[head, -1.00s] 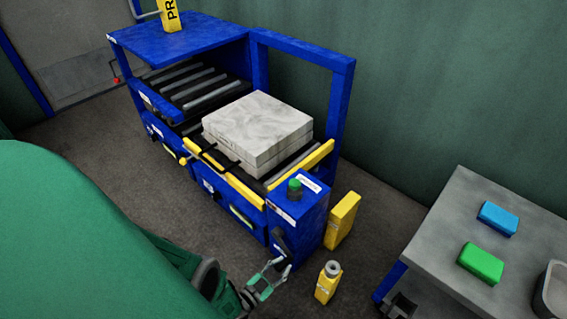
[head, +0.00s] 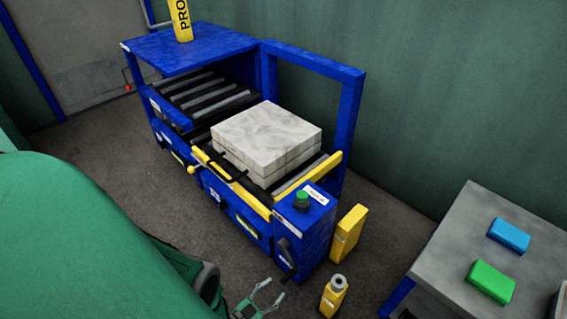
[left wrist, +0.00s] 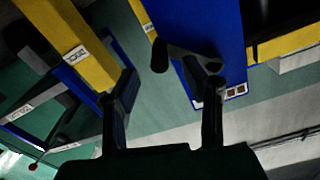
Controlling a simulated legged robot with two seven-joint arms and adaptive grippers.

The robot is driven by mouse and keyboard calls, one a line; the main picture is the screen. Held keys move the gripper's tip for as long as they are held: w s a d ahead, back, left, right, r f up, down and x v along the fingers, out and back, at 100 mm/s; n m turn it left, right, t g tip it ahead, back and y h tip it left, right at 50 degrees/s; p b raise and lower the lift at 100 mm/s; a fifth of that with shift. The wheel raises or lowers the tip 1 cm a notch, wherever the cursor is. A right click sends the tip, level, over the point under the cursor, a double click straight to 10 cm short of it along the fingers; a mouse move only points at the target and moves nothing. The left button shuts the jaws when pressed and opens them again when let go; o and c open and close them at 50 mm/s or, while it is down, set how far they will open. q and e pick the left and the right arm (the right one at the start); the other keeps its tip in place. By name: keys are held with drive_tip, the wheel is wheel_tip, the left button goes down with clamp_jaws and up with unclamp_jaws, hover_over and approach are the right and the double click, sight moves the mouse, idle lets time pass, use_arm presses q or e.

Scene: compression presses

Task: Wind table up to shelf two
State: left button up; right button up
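The blue press stand has a roller table (head: 303,172) with a yellow-edged front, bearing a stack of pale stone-like slabs (head: 265,135). A dark crank handle (head: 287,254) sits on the front blue box (head: 307,227); it also shows in the left wrist view (left wrist: 187,56), ahead of the fingers. My left gripper (head: 273,294) is open and empty, low in front of the crank and apart from it. Its two dark fingers (left wrist: 164,82) stand wide apart in the left wrist view. A roller shelf (head: 210,92) is behind the slabs. My right gripper is not in view.
A yellow bottle-like object (head: 333,298) and a yellow block (head: 348,232) stand on the floor right of the crank. A grey side table (head: 448,236) at right holds a blue block (head: 509,236) and a green block (head: 491,282). Bare floor lies left of the stand.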

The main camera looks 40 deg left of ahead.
use_arm(q)
drive_tip(key=s, duration=0.6)
drive_tip(key=shift+a, duration=0.25)
